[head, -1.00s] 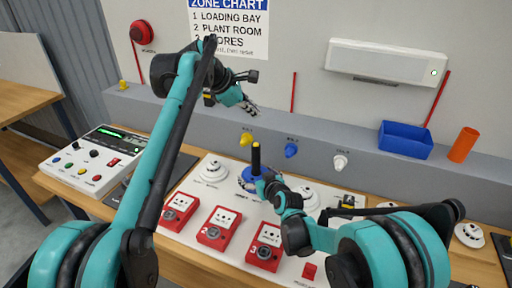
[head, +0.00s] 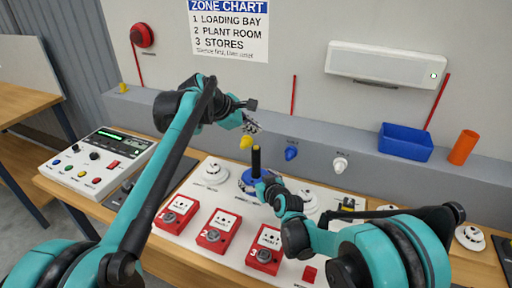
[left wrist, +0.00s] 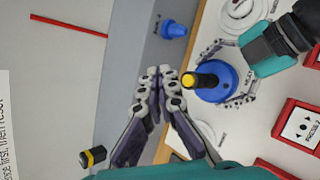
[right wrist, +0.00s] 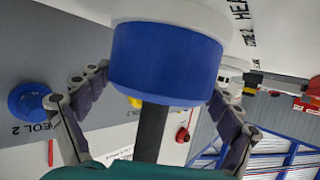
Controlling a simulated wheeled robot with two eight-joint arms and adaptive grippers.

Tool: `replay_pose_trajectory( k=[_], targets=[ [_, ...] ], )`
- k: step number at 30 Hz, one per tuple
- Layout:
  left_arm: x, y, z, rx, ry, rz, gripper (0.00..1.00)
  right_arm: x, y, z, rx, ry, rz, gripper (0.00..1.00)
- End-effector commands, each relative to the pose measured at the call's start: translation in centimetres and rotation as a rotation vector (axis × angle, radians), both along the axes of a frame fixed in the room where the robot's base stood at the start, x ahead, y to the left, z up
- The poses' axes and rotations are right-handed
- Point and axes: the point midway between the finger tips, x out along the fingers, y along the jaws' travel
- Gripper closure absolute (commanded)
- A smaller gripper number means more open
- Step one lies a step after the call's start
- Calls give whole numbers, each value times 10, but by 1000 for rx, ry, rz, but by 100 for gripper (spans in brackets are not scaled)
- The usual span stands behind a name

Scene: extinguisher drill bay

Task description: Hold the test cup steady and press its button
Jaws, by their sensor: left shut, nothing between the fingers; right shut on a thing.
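The test cup is blue (head: 256,175) and sits on the white board in the head view, with a black post (head: 256,158) and yellow tip standing up from it. My right gripper (head: 262,184) is shut around the cup from the near side. In the right wrist view the fingers flank the blue cup (right wrist: 165,62), which is against a white round body (right wrist: 170,10). My left gripper (head: 254,126) is shut and empty, above and behind the post. In the left wrist view its fingertips (left wrist: 160,74) are apart from the yellow tip (left wrist: 189,80).
Red call points (head: 216,231) line the board's front, and white detectors (head: 212,172) stand beside the cup. A control panel (head: 97,158) stands left; a blue bin (head: 405,142) stands right.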

Motion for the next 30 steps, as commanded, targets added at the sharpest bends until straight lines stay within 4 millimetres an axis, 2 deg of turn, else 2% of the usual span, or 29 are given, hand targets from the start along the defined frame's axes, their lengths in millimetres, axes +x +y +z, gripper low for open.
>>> replay_pose_trajectory(
  k=[3,10,30],
  targets=[
    [0,0,-16,0,0,0,100,0,0,0,1,0,0,47],
    [0,0,-34,0,0,0,100,0,0,0,1,0,0,47],
    [0,0,-37,0,0,0,100,0,0,0,1,0,1,47]
  ],
)
